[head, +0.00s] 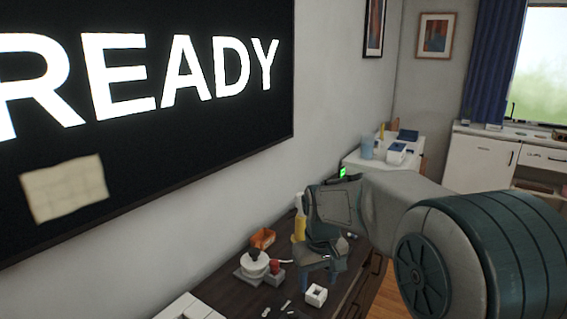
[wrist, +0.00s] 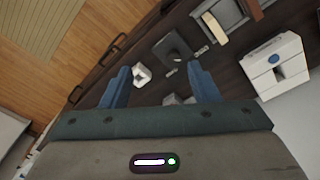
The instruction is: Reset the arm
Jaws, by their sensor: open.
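My arm reaches across the right of the head view, and my gripper (head: 318,277) points down over the dark wooden cabinet top (head: 282,291). In the wrist view my gripper (wrist: 158,82) shows two blue fingers spread well apart. No object is held between them. A small white hollow block (wrist: 141,75) lies on the cabinet top beneath and between the fingers. The same white block (head: 316,294) shows in the head view just below the gripper. I cannot tell the exact height of the fingers above the surface.
A yellow bottle (head: 299,226), an orange box (head: 263,238) and a white round object on a grey base (head: 254,263) stand near the gripper. A black screen reading READY (head: 200,110) hangs on the left wall. A white cabinet (head: 478,163) stands farther back. Wooden floor (wrist: 60,50) lies beside the drawers.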

